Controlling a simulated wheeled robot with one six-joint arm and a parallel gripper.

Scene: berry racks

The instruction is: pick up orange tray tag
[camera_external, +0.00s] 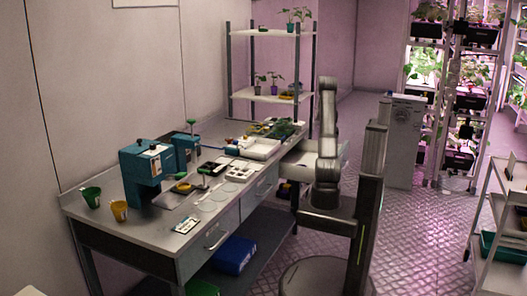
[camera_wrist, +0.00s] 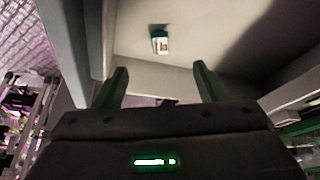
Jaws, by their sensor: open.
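My gripper (camera_wrist: 160,68) is open in the wrist view, with its two green fingers apart and nothing between them. Beyond the fingertips, a small white and dark green tag-like piece (camera_wrist: 159,42) lies on a pale, flat surface (camera_wrist: 190,40). It is apart from the fingers, roughly centred between them. I see no orange on it and cannot read it. In the external view my arm stands at the far right end of the workbench, beside a pale open drawer or box. The gripper itself cannot be made out there, and no orange tray tag can be told.
A shelf rack (camera_external: 262,99) with potted plants stands behind. A white cart (camera_external: 497,278) is at right. Floor between is clear.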

